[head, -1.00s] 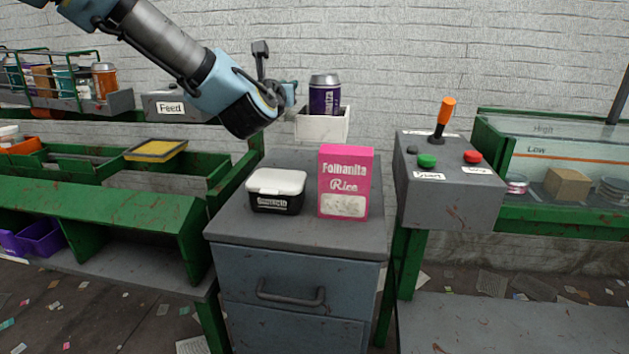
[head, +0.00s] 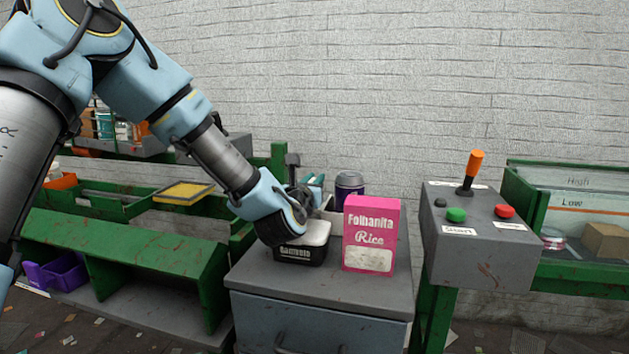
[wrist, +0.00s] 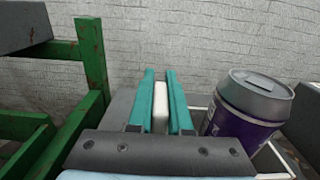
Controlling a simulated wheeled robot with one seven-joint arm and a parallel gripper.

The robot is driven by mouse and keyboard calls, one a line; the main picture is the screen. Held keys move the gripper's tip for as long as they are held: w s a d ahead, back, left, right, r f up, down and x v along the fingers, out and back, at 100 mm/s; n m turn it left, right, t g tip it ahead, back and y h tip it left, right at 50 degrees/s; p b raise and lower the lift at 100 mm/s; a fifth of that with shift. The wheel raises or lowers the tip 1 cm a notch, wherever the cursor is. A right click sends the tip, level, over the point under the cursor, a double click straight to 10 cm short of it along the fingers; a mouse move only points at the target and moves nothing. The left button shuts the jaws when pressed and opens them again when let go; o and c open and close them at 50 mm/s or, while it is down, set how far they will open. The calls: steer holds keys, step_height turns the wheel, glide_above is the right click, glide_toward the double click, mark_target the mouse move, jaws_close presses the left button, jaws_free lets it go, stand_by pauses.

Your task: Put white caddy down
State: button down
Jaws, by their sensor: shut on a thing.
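The white caddy (head: 329,214) is at the back of the grey cabinet top, mostly hidden behind a pink rice box and my gripper. A purple can (head: 349,186) with a grey lid stands in it; the can also shows at the right in the wrist view (wrist: 246,108). My gripper (head: 317,184) is shut on the caddy's wall. In the wrist view its teal fingers (wrist: 160,82) have the white wall (wrist: 160,108) between them. Whether the caddy's bottom touches the cabinet top is hidden.
The pink rice box (head: 371,235) and a black tub with a white lid (head: 301,252) stand in front on the cabinet (head: 300,283). A control box (head: 480,235) with an orange lever stands at right. Green benches (head: 120,250) are at left.

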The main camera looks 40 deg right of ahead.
steer(key=shift+f, duration=0.2)
steer(key=c, duration=0.8)
jaws_free()
steer(key=shift+c, duration=0.2)
steer(key=shift+r, duration=0.15)
